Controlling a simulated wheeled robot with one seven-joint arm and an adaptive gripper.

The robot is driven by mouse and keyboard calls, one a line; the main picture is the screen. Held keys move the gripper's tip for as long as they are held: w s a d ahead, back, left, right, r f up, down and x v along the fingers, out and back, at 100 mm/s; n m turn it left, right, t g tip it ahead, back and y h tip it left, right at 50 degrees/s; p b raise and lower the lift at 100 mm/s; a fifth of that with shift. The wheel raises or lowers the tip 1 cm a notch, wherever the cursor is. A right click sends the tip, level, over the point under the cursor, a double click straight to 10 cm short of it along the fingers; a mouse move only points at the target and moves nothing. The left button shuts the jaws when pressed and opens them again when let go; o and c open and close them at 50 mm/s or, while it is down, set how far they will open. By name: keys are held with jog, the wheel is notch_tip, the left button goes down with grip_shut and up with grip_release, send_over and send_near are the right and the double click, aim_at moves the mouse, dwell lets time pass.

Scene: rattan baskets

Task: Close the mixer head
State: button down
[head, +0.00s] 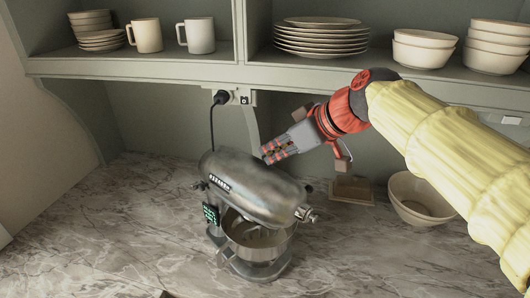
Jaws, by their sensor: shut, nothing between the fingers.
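A grey metal stand mixer stands on the marble counter, with its head (255,184) over its silver bowl (258,238). The head lies low over the bowl, with its front end toward the lower right. Whether it is fully down cannot be told from this angle. My gripper (267,158) comes in from the right and is shut, with nothing in it. Its fingertips are at the top of the mixer head, toward the rear. Whether they touch it cannot be told.
A cream bowl (421,199) and a small wooden object (352,189) are on the counter to the right. A black plug (221,97) with a cord hangs behind the mixer. The shelf (150,66) above holds mugs, plates and bowls. The counter left of the mixer is clear.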

aim_at(275, 179)
jog(key=shift+s+d+f+b, duration=0.35)
jog(key=shift+d+f+b, duration=0.15)
jog(key=shift+f+b, duration=0.3)
jog(key=shift+s+d+f+b, duration=0.35)
jog(key=shift+d+f+b, duration=0.1)
jog(key=shift+f+b, duration=0.3)
jog(key=shift+s+d+f+b, duration=0.35)
jog(key=shift+d+f+b, duration=0.15)
jog(key=shift+f+b, duration=0.25)
jog(key=shift+f, duration=0.2)
